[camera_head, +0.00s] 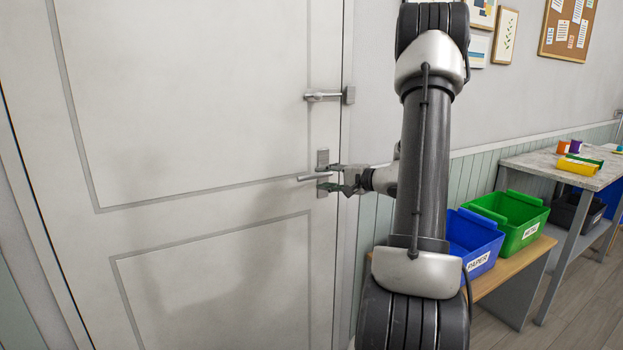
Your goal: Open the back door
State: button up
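The back door (200,120) is white and panelled and fills the left of the view. It looks shut in its frame. A silver lever handle (312,177) on a small plate sits at its right edge. A silver bolt or latch (325,97) is above the handle, by the frame. My gripper (336,178) is at the handle, with its fingers apart, one above and one below the lever near its plate. I cannot tell if the fingers touch the lever. My arm stands in front of the wall right of the door.
A blue bin (472,242) marked paper and a green bin (512,217) marked metal stand on a low wooden bench (520,262) at right. A grey table (570,165) with coloured items is behind. Pictures and a noticeboard (568,28) hang on the wall.

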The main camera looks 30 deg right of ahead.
aim_at(314, 177)
jog(key=x, duration=0.6)
jog(key=shift+a, duration=0.1)
grip_shut()
